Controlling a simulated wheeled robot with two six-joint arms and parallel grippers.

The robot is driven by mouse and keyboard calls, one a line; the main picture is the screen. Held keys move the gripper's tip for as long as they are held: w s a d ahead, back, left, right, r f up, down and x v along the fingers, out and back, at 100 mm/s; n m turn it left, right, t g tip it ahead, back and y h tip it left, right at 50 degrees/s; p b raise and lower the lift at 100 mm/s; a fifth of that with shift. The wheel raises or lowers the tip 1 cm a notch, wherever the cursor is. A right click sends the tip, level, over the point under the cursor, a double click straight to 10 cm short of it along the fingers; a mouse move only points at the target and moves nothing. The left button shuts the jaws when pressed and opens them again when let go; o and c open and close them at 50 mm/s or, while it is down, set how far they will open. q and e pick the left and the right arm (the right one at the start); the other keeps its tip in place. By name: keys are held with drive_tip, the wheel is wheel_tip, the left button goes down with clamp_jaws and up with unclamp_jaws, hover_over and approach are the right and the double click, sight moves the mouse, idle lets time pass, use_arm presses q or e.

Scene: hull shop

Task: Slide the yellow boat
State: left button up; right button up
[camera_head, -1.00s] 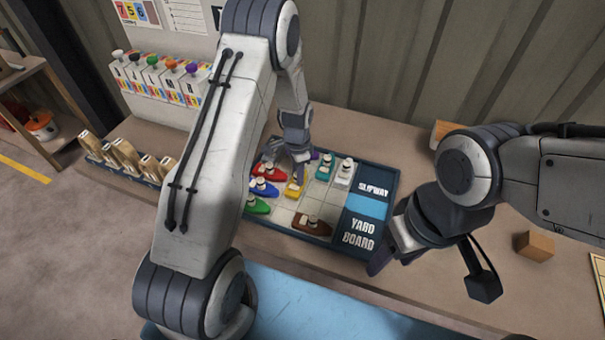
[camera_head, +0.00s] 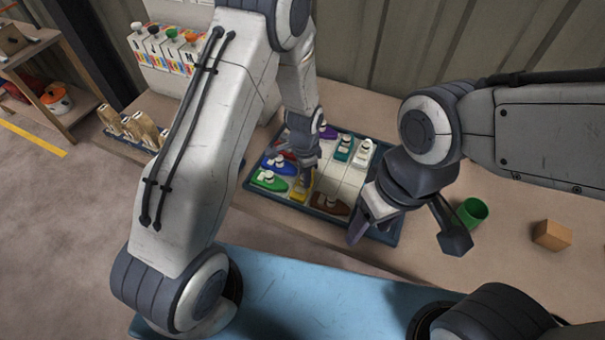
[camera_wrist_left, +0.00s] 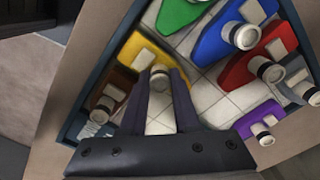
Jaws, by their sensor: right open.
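The yellow boat (camera_head: 303,186) lies on the yard board (camera_head: 385,234), near its front edge, between the green boat (camera_head: 268,181) and the brown boat (camera_head: 330,205). My left gripper (camera_head: 306,168) is over it and covers part of it. In the left wrist view the fingers (camera_wrist_left: 161,85) close in on both sides of the white round post on the yellow boat (camera_wrist_left: 129,48). My right gripper (camera_head: 366,222) is open and empty above the right side of the board, hiding much of the slipway side.
Blue (camera_head: 280,163), purple (camera_head: 328,132), teal (camera_head: 344,149) and white (camera_head: 363,154) boats stand on the board; a red boat (camera_wrist_left: 255,60) is partly hidden. A green cup (camera_head: 472,212) and a wooden block (camera_head: 552,235) are at the right.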

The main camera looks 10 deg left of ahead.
use_arm(q)
drive_tip(key=o, duration=0.4)
drive_tip(key=shift+s+a, duration=0.15)
drive_tip(key=shift+s, duration=0.2)
drive_tip(key=shift+o, duration=0.2)
drive_tip(key=shift+w, duration=0.1)
drive_tip(key=shift+r, duration=0.1)
wheel_tip(320, 180, up, 10)
drive_tip(key=b, duration=0.1)
drive_tip(key=shift+r, duration=0.15)
